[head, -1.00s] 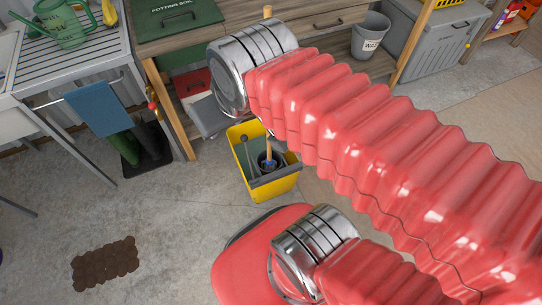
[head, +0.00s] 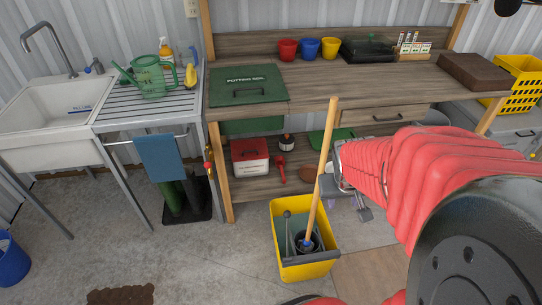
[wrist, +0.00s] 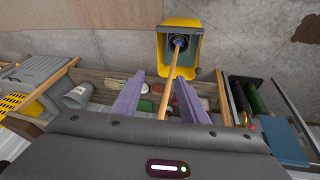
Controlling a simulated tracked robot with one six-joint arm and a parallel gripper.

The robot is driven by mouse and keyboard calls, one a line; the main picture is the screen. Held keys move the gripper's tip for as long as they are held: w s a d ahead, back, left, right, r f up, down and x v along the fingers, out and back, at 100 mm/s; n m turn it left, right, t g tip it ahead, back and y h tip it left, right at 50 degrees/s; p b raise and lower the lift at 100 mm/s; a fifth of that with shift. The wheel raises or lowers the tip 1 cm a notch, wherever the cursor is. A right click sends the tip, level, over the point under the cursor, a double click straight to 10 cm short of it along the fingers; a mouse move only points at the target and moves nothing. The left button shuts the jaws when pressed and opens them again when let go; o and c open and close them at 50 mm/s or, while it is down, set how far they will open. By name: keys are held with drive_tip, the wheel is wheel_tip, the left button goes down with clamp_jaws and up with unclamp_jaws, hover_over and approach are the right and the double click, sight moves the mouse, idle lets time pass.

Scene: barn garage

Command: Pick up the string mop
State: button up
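The string mop (head: 325,150) stands in a yellow bucket (head: 307,268), its pale wooden handle leaning slightly right at the top. Its head is down inside the bucket, mostly hidden by a dark wringer. My gripper (head: 343,190) is just right of the handle, above the bucket's right rim, and looks empty. In the wrist view, the purple fingers of my gripper (wrist: 159,77) are spread apart. The mop handle (wrist: 172,85) runs between them in the picture, nearer the right finger, with gaps on both sides. I cannot tell its exact depth between them. The yellow bucket (wrist: 163,45) is beyond the fingertips.
A sink (head: 50,108) and slatted stand with a blue towel (head: 158,157) are left.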

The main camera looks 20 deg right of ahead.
drive_tip(key=w+d+f+n+t+h, duration=0.1)
drive_tip(key=w+d+f+t, duration=0.1)
drive_tip(key=d+f, duration=0.4)
drive_tip(key=w+d+f+t, duration=0.2)
drive_tip(key=d+f+t, duration=0.1)
drive_tip(key=d+f, duration=0.3)
drive_tip(key=w+a+r+n+t+y, duration=0.1)
drive_tip(key=w+a+r+t, duration=0.1)
drive_tip(key=r+t, duration=0.3)
drive_tip(key=w+a+r+n+t+y, duration=0.1)
drive_tip(key=w+a+r+t+y, duration=0.1)
drive_tip(key=r, duration=0.6)
drive_tip(key=w+a+t, duration=0.1)
drive_tip(key=w+t, duration=0.1)
drive_tip(key=t, duration=0.1)
drive_tip(key=shift+w+n, duration=0.4)
drive_tip(key=shift+w, duration=0.1)
